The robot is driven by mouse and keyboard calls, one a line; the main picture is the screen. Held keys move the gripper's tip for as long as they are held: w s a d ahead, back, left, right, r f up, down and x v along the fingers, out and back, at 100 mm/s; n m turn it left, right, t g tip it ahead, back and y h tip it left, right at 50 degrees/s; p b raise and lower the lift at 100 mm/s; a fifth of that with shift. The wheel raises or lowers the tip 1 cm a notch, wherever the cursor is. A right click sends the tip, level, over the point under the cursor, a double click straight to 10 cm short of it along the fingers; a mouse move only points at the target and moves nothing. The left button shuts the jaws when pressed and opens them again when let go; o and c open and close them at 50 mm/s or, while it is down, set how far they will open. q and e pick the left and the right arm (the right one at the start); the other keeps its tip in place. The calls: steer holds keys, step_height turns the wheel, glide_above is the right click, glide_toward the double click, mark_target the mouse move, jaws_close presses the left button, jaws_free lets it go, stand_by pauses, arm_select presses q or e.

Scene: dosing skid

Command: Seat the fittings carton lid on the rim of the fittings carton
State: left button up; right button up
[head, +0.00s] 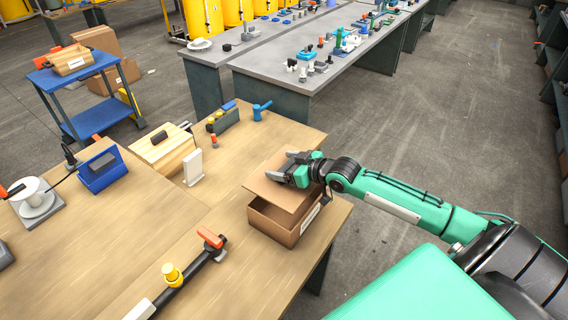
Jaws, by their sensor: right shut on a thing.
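The fittings carton (272,225) is an open brown cardboard box near the right front edge of the wooden workbench. The fittings carton lid (272,190) is a flat brown panel above the carton's far side, tilted, with a gap showing the carton's dark inside at the front. Whether the lid touches the far rim is hidden. My right gripper (291,170) is shut on the lid at its far right edge. My left gripper is not in view.
On the workbench (150,235) stand a pipe with an orange-handled valve (211,238) and yellow cap (171,274), a white upright plate (193,167), a wooden box (163,148) and a blue fitting (261,110). Bare tabletop lies left of the carton. The bench edge is close on its right.

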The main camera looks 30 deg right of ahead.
steer(key=shift+f+b, duration=0.4)
steer(key=shift+f, duration=0.4)
steer(key=shift+f+b, duration=1.15)
steer(key=shift+f, duration=0.85)
steer(key=shift+p, duration=0.6)
steer(key=shift+f+b, duration=0.8)
steer(key=shift+f, duration=0.75)
steer(key=o, duration=0.9)
steer(key=shift+o, duration=0.2)
steer(key=shift+s, duration=0.15)
